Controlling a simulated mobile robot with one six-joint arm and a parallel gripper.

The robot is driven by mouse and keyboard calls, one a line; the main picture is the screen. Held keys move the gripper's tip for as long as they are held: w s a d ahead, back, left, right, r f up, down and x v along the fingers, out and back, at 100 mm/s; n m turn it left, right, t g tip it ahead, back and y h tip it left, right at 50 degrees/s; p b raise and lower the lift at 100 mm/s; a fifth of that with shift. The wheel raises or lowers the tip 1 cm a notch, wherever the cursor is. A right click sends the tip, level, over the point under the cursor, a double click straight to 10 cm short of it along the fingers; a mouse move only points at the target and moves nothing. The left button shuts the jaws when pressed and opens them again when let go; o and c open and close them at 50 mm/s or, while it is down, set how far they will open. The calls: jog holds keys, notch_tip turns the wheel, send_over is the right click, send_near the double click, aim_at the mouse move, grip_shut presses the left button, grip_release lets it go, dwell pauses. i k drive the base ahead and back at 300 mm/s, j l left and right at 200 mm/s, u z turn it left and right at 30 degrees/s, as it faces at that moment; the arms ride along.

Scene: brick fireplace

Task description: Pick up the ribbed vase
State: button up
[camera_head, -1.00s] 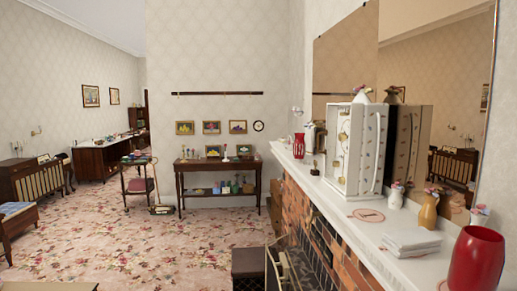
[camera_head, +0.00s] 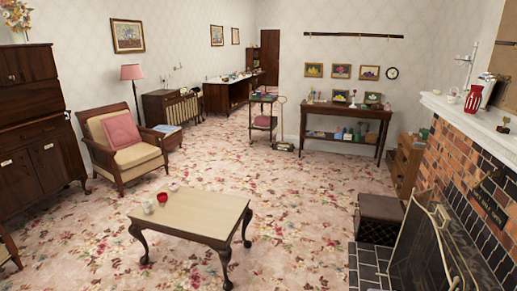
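A red vase (camera_head: 473,98) with lighter vertical bands stands upright at the left part of the white mantel (camera_head: 466,118), near the right edge of the view. It is small here, so I cannot tell for sure whether it is the ribbed one. My gripper is not in view.
An armchair (camera_head: 120,150) is on the left. A fire screen (camera_head: 412,238) and dark box seat (camera_head: 382,218) flank the hearth. Floral carpet between is clear.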

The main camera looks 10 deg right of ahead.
aim_at(473, 101)
jog(key=i+z, duration=0.3)
jog(key=i, duration=0.25)
jog(key=i+j+z, duration=0.3)
jog(key=i, duration=0.25)
jog(key=i+j+z, duration=0.2)
jog(key=i+z, duration=0.15)
jog(key=i, duration=0.2)
jog(key=i+j+z, duration=0.3)
jog(key=i+j, duration=0.1)
jog(key=i, duration=0.05)
